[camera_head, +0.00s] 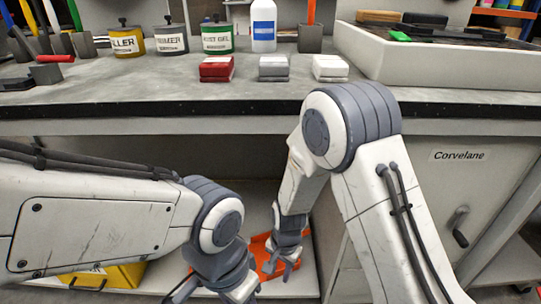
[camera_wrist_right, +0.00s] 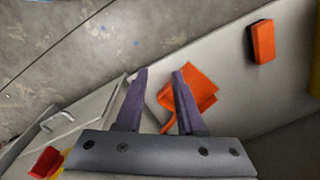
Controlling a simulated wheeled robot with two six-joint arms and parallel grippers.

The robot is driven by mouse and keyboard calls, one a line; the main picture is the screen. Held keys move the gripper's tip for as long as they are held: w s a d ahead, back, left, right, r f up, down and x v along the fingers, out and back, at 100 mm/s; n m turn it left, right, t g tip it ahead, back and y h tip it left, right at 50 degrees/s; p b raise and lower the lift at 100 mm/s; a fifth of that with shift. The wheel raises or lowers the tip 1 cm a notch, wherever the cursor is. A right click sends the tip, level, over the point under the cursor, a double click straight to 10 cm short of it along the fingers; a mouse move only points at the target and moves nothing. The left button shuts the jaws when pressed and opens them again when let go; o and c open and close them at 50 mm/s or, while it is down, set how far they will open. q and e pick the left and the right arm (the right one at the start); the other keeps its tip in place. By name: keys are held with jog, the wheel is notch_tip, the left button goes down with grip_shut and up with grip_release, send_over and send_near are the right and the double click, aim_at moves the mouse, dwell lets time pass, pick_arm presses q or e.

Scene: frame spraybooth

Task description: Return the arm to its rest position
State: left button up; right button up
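My right arm comes in from the right, bends at a large grey joint above the counter's front edge and hangs down. Its gripper (camera_head: 279,267) is low in the open bay under the counter. In the right wrist view the two fingers (camera_wrist_right: 158,72) stand apart with nothing between them. An orange piece (camera_wrist_right: 203,84) lies beyond the right finger there; it also shows behind the gripper in the head view (camera_head: 262,248). My left arm comes in from the left, and its gripper (camera_head: 212,294) is at the bottom edge, partly cut off, so its opening is unclear.
The counter (camera_head: 150,92) carries labelled cans, a white bottle (camera_head: 263,25), red (camera_head: 217,69), grey and white boxes, and a white tray (camera_head: 400,65). A cabinet (camera_head: 470,185) stands right of the bay. A yellow case (camera_head: 105,277) lies below at left. An orange block (camera_wrist_right: 262,40) shows in the wrist view.

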jog(key=s+d+r+n+p, duration=0.1)
jog(key=s+r+n, duration=0.7)
jog(key=r, duration=0.4)
jog(key=s+d+r+n+p, duration=0.1)
jog(key=s+r+n, duration=0.5)
jog(key=s+r, duration=0.45)
notch_tip(320, 180, up, 39)
jog(key=p, duration=3.8)
jog(key=shift+d, duration=0.15)
